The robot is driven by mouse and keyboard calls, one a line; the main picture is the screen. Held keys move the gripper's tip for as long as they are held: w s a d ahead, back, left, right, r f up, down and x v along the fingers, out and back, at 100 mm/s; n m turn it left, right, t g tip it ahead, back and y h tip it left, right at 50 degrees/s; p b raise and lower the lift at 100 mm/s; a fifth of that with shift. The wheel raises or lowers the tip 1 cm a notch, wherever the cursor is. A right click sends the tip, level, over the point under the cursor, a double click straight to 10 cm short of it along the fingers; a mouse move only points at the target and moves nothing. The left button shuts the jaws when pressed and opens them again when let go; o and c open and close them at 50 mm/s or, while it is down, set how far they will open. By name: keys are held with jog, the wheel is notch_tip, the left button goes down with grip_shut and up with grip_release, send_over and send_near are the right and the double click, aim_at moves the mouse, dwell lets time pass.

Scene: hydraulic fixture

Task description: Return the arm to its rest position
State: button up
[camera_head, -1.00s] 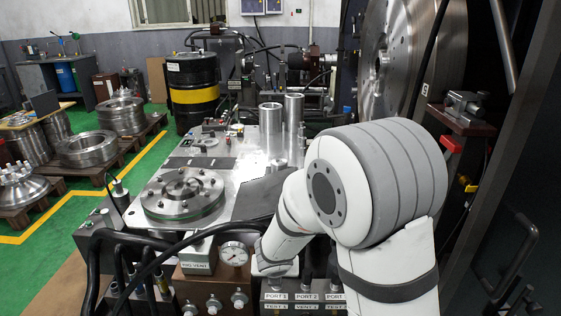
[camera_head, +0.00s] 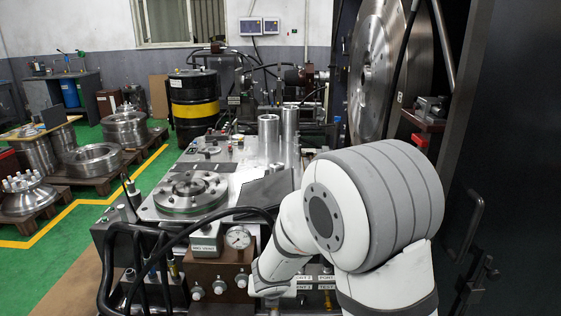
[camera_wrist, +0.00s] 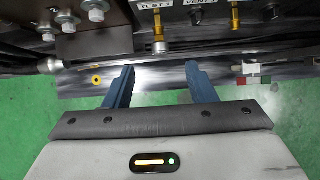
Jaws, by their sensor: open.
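My gripper (camera_wrist: 158,84) shows in the wrist view with two blue fingers apart and nothing between them. Its fingertips are close to the lower edge of the fixture's front, below a brass fitting (camera_wrist: 157,28) under the TEST 1 label. Whether the fingertips touch the fixture cannot be told. In the head view my white and grey arm is folded at the right, in front of the port block (camera_head: 318,284). My gripper is hidden there.
The fixture has a pressure gauge (camera_head: 238,238), a round steel flange (camera_head: 191,192) and black hoses (camera_head: 137,262) at its front left. A dark panel (camera_head: 515,130) stands right of my arm. Green floor (camera_head: 70,262) is open at the left.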

jog(key=s+d+r+m+h+p, duration=0.1)
jog(key=s+d+r+m+p, duration=0.2)
jog(key=d+r+m, duration=0.5)
jog(key=s+d+r+m+h+p, duration=0.25)
jog(key=d+r+m, duration=0.35)
jog(key=r+m, duration=0.35)
jog(key=s+d+r+m+g+y+p, duration=0.1)
jog(key=s+r+m+y+p, duration=0.1)
jog(key=s+r+m, duration=0.4)
jog(key=s+d+r+m+g+y+p, duration=0.1)
jog(key=s+r+m+g+p, duration=0.1)
jog(key=s+r+m+p, duration=0.3)
jog(key=s+r+m, duration=0.1)
jog(key=s+m, duration=0.3)
jog(key=m, duration=0.3)
jog(key=shift+d+y, duration=0.3)
jog(key=shift+y, duration=0.05)
